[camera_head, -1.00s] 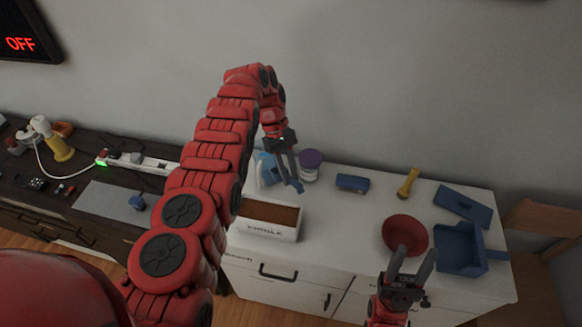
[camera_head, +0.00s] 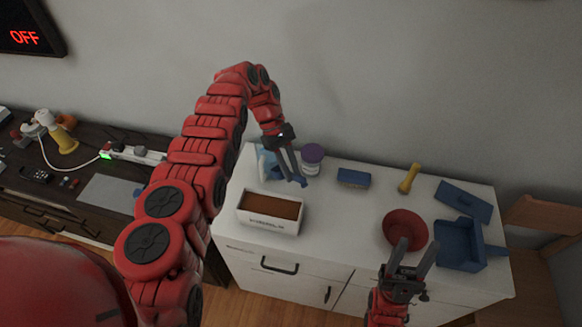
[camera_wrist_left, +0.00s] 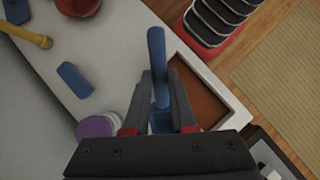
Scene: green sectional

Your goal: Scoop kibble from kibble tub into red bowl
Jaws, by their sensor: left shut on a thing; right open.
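The kibble tub (camera_head: 268,226) is a white box filled with brown kibble, standing near the front left of the white cabinet top. Part of it shows in the left wrist view (camera_wrist_left: 231,103). The red bowl (camera_head: 403,224) stands further right on the same top. My left gripper (camera_head: 296,183) is shut on a blue scoop (camera_wrist_left: 157,60), holding it behind and slightly right of the tub.
A purple-lidded jar (camera_head: 312,154) stands close behind my left gripper. A blue brush-like block (camera_head: 354,179), a yellow dumbbell-shaped object (camera_head: 409,178), a blue dustpan-like tray (camera_head: 460,244) and a blue flat piece (camera_head: 463,200) lie rightward. The top between tub and bowl is clear.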

